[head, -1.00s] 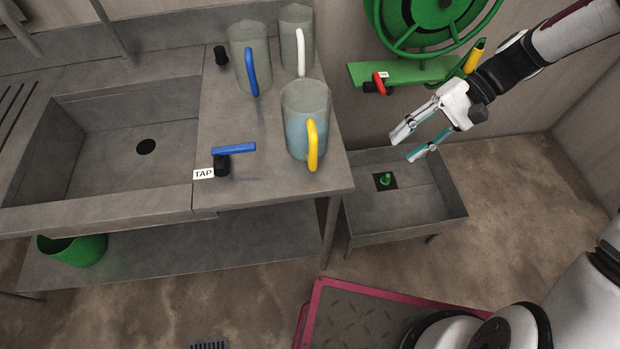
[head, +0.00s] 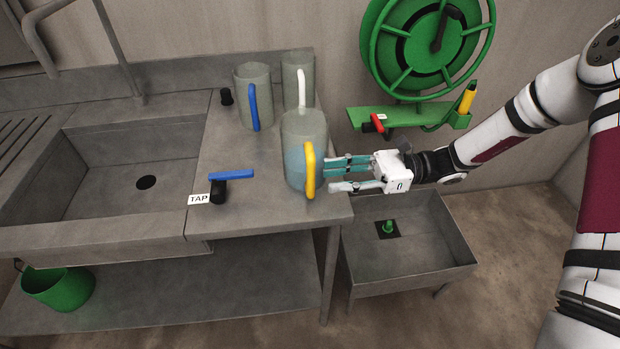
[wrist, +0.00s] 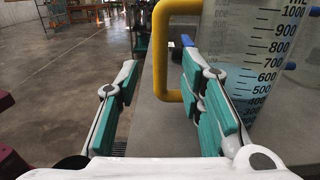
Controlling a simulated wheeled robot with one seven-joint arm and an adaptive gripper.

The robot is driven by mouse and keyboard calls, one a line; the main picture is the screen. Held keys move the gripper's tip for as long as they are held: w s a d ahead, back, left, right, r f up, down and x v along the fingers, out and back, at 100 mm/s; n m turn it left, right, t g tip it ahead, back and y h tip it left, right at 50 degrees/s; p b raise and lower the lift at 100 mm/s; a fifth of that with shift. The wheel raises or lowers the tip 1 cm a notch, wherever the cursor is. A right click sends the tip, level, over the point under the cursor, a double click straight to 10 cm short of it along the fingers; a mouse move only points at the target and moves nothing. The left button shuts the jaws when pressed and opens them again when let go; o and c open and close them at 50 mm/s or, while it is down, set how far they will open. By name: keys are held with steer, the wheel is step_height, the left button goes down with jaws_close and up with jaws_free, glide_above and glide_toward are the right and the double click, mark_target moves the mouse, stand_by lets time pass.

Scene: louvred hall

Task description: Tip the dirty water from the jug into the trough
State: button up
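The clear, graduated jug (head: 306,130) with a yellow handle (head: 309,170) stands upright at the counter's right front corner. Blue-tinted liquid (head: 294,168) shows in its lower part. In the wrist view the jug (wrist: 250,45) stands at the right, with its yellow handle (wrist: 160,60) ahead of the fingers, nearer the right one, which partly covers it. My gripper (head: 328,174) is open and empty, just right of the handle; contact cannot be told. The low grey trough (head: 420,262) stands on the floor right of the counter, below my gripper, with a green fitting (head: 388,227) at its drain.
A blue-handled jug (head: 253,85) and a white-handled jug (head: 297,68) stand behind. The blue tap lever (head: 232,175) is left of the jug, near the sink (head: 120,165). A green hose reel (head: 425,45) and a red-levered valve (head: 377,123) are on the back wall.

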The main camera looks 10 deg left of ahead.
mark_target(313, 160)
steer(key=shift+p+x, duration=0.5)
steer(key=shift+x, duration=2.2)
jaws_close()
steer(key=shift+r+p, duration=1.15)
steer(key=shift+r, duration=0.9)
